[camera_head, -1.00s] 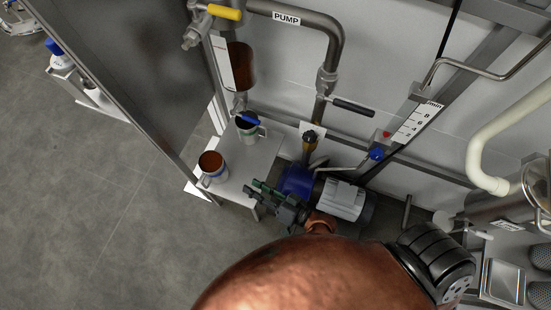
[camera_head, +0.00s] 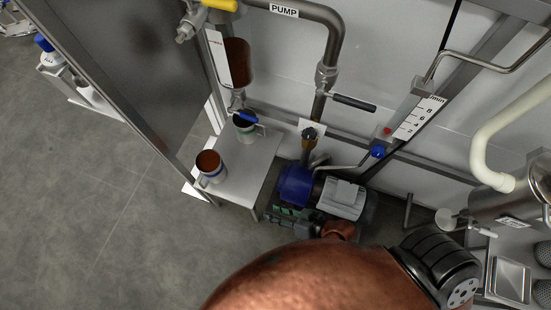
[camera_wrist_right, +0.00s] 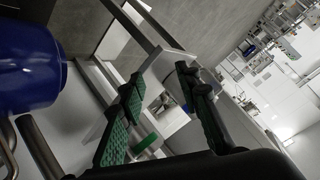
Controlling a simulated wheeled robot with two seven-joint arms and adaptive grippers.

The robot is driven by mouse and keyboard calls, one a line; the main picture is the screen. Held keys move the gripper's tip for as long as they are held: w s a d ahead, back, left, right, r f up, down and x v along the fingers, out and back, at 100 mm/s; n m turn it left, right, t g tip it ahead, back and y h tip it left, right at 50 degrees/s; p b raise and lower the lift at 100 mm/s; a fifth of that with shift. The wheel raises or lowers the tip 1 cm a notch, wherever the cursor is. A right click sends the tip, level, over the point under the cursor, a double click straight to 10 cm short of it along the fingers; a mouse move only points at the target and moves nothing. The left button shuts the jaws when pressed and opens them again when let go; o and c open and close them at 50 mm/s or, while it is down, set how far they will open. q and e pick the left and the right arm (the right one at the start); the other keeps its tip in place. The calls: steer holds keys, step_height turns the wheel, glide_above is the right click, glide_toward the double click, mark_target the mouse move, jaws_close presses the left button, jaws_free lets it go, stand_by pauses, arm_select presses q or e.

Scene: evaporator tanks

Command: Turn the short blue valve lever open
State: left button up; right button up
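The short blue valve lever (camera_head: 246,116) is on the small valve below the brown sight glass (camera_head: 237,63), just above a white and green mug (camera_head: 245,128). My right gripper (camera_head: 276,216) is in front of the blue pump, below and to the right of the lever, and clearly apart from it. In the right wrist view its two green-padded fingers (camera_wrist_right: 160,80) are spread with a gap between them, and nothing is held. I cannot make out the lever surely in that view. My left gripper is not in view.
The blue pump (camera_head: 295,184) with its grey motor (camera_head: 341,199) is beside my right gripper; the pump also fills the wrist view's left edge (camera_wrist_right: 28,65). A brown-filled mug (camera_head: 210,166) stands on the white stand (camera_head: 247,172). A black-handled lever (camera_head: 354,102) sticks out on the right.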

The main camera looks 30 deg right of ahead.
mark_target(245, 116)
steer(key=shift+c, duration=0.4)
